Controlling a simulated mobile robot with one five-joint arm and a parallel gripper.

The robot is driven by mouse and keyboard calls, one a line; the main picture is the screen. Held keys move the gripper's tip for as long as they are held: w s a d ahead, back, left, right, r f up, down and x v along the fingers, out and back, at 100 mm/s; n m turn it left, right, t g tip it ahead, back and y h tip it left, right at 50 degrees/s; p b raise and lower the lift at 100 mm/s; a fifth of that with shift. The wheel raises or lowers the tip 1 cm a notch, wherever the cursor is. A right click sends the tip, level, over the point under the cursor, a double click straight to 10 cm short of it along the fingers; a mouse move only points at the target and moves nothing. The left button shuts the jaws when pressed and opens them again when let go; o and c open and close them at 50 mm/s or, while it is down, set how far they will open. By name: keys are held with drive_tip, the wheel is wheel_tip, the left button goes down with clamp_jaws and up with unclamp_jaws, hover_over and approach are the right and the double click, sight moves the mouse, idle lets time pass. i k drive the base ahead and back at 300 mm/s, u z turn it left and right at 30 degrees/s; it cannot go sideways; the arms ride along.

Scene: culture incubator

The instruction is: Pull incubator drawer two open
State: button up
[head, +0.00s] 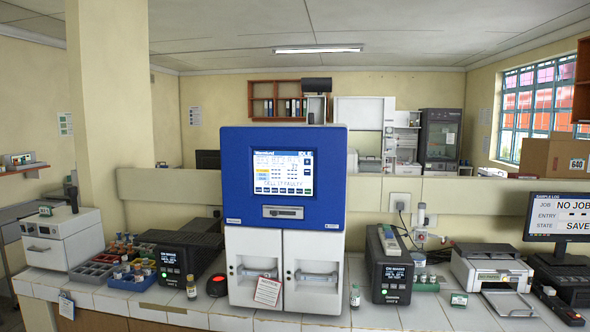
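The incubator (237,187) stands in the middle of the tiled bench, with a blue upper part, a lit screen (282,172) and a small slot panel below the screen. Its white lower part has a left drawer front (254,245) and a right drawer front (314,250) side by side. Each has a recessed grey handle, the left (256,271) and the right (316,276). Both fronts look closed and flush. I cannot read a number on either, so I cannot tell which is drawer two. A white tag (268,291) hangs over the left front. My gripper is not in view.
Small vials (191,287) and (355,296) and a dark round object (217,285) stand near the incubator's base. Black boxes with displays flank it, left (170,272) and right (391,270). A printer (490,266) and monitor (557,217) are at right.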

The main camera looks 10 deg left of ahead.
sight(312, 259)
drive_tip(key=u, duration=2.8)
drive_tip(key=k, duration=1)
drive_tip(key=z, duration=0.9)
drive_tip(key=i, duration=1)
drive_tip(key=u, duration=0.05)
